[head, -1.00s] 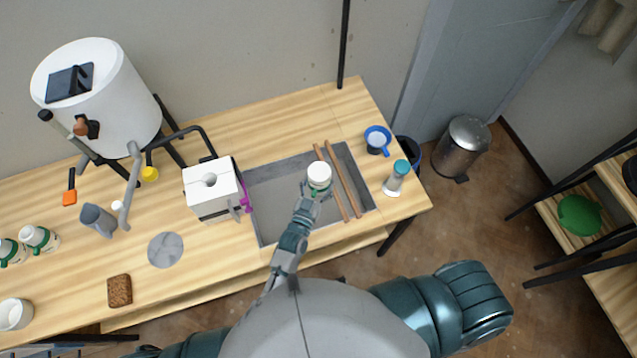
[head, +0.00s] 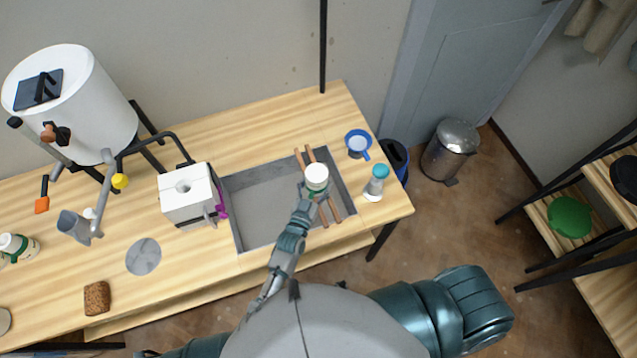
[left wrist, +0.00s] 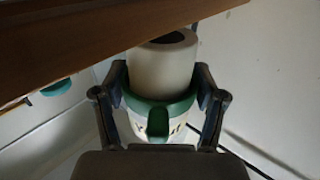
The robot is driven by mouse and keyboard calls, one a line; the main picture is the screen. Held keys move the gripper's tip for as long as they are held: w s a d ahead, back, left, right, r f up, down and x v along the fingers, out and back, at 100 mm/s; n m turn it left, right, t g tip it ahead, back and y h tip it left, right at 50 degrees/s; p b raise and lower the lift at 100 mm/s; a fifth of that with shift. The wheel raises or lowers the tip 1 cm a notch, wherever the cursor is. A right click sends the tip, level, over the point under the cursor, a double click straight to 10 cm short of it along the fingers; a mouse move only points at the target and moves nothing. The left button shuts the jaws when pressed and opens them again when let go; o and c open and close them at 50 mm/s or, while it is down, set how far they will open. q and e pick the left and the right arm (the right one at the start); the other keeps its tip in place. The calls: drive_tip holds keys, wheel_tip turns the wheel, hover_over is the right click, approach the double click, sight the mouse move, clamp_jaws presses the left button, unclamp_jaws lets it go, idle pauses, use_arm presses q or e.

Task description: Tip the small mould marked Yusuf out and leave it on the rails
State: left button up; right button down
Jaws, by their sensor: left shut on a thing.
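My left gripper (head: 312,190) is shut on a small white mould (head: 316,174) with a green band. In the head view the mould overlaps the two brown rails (head: 334,208) laid across the sink; whether it touches them I cannot tell. The left wrist view shows the mould (left wrist: 163,75) between both fingers (left wrist: 160,105), its green band between the pads. A dark opening shows at its end towards the picture's top, close to a brown rail (left wrist: 90,40). Some dark lettering shows below the band, but I cannot read a name. My right gripper is out of view.
The grey sink (head: 260,205) lies open left of the rails. A white block (head: 187,198) stands at its left edge. A blue-rimmed sieve or cup (head: 358,143) and a blue-capped bottle (head: 375,183) stand right. More green-banded moulds (head: 18,246) stand far left.

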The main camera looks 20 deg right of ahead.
use_arm(q)
drive_tip(key=shift+d+r, duration=0.1)
drive_tip(key=shift+d, duration=0.65)
drive_tip(key=shift+a, duration=0.25)
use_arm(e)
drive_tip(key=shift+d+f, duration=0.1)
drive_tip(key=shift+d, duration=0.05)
use_arm(q)
drive_tip(key=shift+a+f, duration=0.15)
drive_tip(key=shift+f, duration=0.05)
drive_tip(key=shift+d+f+b, duration=0.3)
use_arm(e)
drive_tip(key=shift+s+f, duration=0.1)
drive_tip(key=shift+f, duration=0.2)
use_arm(q)
drive_tip(key=o, duration=1.6)
drive_tip(key=shift+a, duration=0.1)
drive_tip(key=shift+c, duration=0.2)
drive_tip(key=shift+o, duration=0.4)
drive_tip(key=shift+a, duration=0.1)
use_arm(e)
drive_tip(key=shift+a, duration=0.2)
